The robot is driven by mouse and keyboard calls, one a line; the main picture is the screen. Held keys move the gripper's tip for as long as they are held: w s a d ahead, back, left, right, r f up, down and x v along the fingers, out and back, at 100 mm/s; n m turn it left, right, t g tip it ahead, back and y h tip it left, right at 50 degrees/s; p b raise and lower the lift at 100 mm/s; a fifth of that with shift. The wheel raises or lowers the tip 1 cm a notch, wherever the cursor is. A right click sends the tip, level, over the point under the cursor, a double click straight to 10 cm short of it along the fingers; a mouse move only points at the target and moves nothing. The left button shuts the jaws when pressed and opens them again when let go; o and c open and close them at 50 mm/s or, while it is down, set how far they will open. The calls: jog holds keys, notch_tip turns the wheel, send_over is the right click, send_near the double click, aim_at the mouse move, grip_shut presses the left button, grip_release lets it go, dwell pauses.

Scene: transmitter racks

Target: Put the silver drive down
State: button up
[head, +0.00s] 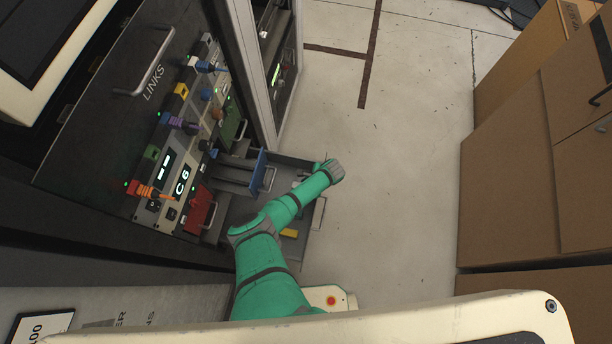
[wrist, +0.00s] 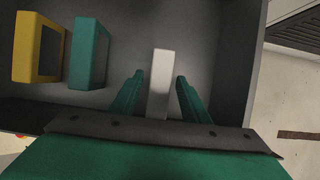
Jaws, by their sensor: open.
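The silver drive (wrist: 159,88) is a pale, narrow block in the wrist view. It stands in a dark grey drawer (wrist: 240,50), between the two teal fingers of my gripper (wrist: 161,76). The fingers are open, with a visible gap on each side of the drive. I cannot tell whether its underside rests fully on the drawer floor. In the head view my green arm reaches over the pulled-out drawer, and the gripper itself is hidden behind the arm.
A teal block (wrist: 88,54) and a yellow block (wrist: 38,48) stand left of the drive in the drawer. In the head view, the rack panel (head: 183,140) with coloured plugs is left, cardboard-brown cabinets (head: 510,170) are right, and pale floor (head: 410,130) lies clear between.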

jog(key=v, duration=1.2)
jog(key=shift+a+r, duration=0.1)
